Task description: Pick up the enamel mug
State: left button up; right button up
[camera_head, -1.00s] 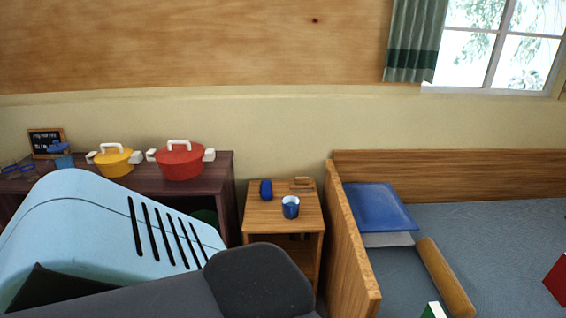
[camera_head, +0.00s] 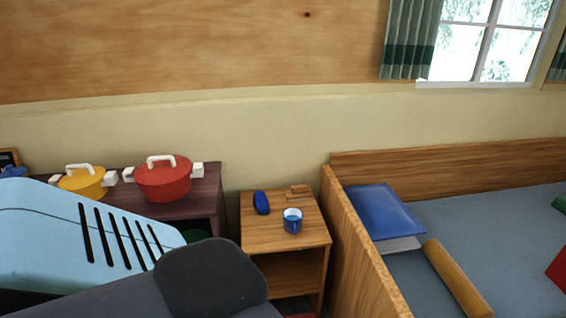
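The enamel mug (camera_head: 292,222) is blue with a pale inside. It stands upright on the top of a small wooden nightstand (camera_head: 262,239), near the middle of the view. A large light-blue and dark-grey body part at the lower left is probably my own arm; it is to the left of the nightstand and apart from the mug. Neither gripper's fingers show in this view.
A dark blue object (camera_head: 261,202) and a small wooden item (camera_head: 299,191) share the nightstand top. A red pot (camera_head: 163,180) and a yellow pot (camera_head: 84,183) stand on a dark cabinet at left. The wooden bed side (camera_head: 362,243) rises close on the right.

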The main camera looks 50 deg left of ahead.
aim_at(292, 218)
jog(key=k+j, duration=0.1)
jog(key=j, duration=1.3)
jog(key=k+j, duration=0.15)
jog(key=j, duration=0.55)
